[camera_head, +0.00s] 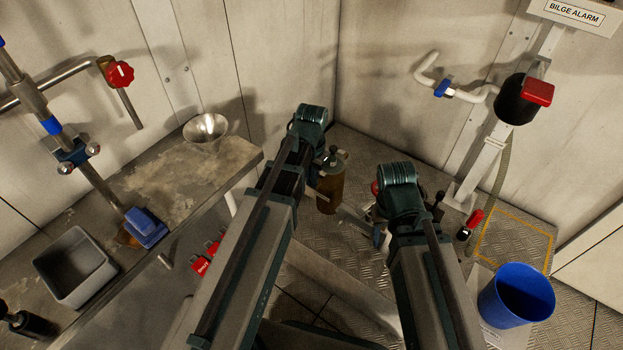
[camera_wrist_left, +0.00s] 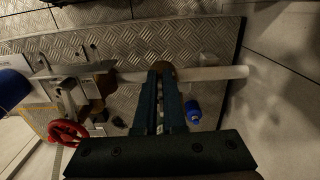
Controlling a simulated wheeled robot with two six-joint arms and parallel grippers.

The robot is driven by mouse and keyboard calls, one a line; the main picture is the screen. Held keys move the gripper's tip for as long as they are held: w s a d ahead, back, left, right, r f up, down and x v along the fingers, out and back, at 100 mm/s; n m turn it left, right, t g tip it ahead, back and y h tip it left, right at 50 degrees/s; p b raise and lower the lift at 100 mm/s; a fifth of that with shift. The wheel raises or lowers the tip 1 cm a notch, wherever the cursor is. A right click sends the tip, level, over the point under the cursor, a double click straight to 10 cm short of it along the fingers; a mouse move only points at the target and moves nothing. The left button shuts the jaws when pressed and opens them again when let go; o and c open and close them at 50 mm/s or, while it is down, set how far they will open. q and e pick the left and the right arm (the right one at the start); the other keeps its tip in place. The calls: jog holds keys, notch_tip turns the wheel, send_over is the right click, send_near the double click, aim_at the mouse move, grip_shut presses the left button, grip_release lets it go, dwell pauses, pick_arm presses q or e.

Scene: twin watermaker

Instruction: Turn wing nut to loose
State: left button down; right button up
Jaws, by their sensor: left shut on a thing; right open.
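My left gripper (camera_head: 319,168) reaches down at the brown canister (camera_head: 330,193), whose metal top shows beside my wrist in the head view. In the left wrist view, the two teal fingers (camera_wrist_left: 162,72) come together over the brown canister (camera_wrist_left: 165,68). They are shut on the wing nut at its top, which is mostly hidden between the fingertips. My right gripper (camera_head: 382,216) is open, low over the floor to the right of the canister. Its fingers are mostly hidden by its own wrist and forearm.
A pale pipe (camera_wrist_left: 220,73) runs past the canister. A red handwheel (camera_wrist_left: 67,132) and a blue-capped item (camera_wrist_left: 193,112) are nearby. A blue bucket (camera_head: 515,297) stands at the right. A counter (camera_head: 160,185) with a grey bin (camera_head: 75,266) is at the left.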

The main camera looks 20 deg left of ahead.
pick_arm(q)
jog(key=c, duration=1)
grip_release()
notch_tip(320, 180, up, 14)
jog(key=p, duration=1.3)
jog(key=shift+p, duration=0.4)
jog(key=shift+f, duration=0.15)
jog(key=s+d+r+y+p, duration=0.1)
jog(key=s+d+r+p, duration=0.9)
jog(key=s, duration=0.3)
jog(key=shift+d+r+p, duration=0.3)
jog(key=shift+r+p, duration=0.1)
jog(key=shift+r, duration=0.1)
